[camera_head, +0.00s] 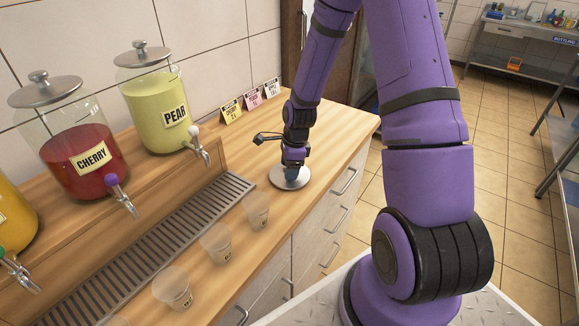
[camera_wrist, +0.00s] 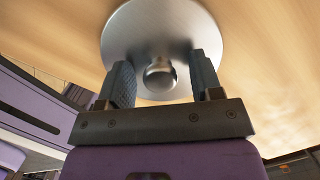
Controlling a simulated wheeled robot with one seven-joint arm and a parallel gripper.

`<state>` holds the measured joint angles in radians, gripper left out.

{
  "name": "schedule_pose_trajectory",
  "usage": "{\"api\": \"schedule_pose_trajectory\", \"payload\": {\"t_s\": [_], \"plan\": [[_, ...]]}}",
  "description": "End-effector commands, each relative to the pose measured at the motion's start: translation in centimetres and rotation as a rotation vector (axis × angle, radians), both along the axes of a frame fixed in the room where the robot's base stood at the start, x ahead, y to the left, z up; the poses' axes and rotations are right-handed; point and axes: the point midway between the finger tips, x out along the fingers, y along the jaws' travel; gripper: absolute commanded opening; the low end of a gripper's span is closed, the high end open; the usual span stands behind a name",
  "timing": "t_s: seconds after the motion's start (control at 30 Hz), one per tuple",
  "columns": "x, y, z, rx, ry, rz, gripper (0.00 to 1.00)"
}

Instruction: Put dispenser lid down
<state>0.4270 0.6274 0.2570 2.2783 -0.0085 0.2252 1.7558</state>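A round steel dispenser lid (camera_head: 290,184) lies flat on the wooden counter near its right end. My gripper (camera_head: 292,170) points down over the middle of the lid. In the wrist view the lid (camera_wrist: 150,28) shows its round knob (camera_wrist: 159,76) between my two dark fingers (camera_wrist: 162,70). A gap shows on each side of the knob, so the gripper is open. The cherry dispenser (camera_head: 85,161) and the pear dispenser (camera_head: 159,113) both have steel lids on. An orange-yellow dispenser (camera_head: 12,218) is cut off at the left edge; its top is out of view.
Several clear cups (camera_head: 215,243) stand along the counter front, beside the metal drip grate (camera_head: 150,258). Three small label cards (camera_head: 253,97) stand by the wall behind my gripper. Drawer handles (camera_head: 346,181) jut from the counter front. Bare counter (camera_head: 335,125) lies right of my gripper.

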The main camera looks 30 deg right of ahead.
Motion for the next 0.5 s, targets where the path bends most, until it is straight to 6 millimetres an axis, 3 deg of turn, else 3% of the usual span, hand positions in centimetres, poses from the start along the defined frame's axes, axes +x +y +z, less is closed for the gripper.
{"api": "schedule_pose_trajectory", "payload": {"t_s": [0.27,0.5], "plan": [[0.0,-0.1,0.6,-0.001,-0.002,-0.001,0.59],[-0.1,-0.5,3.7,-0.002,-0.004,-0.002,0.59]]}}
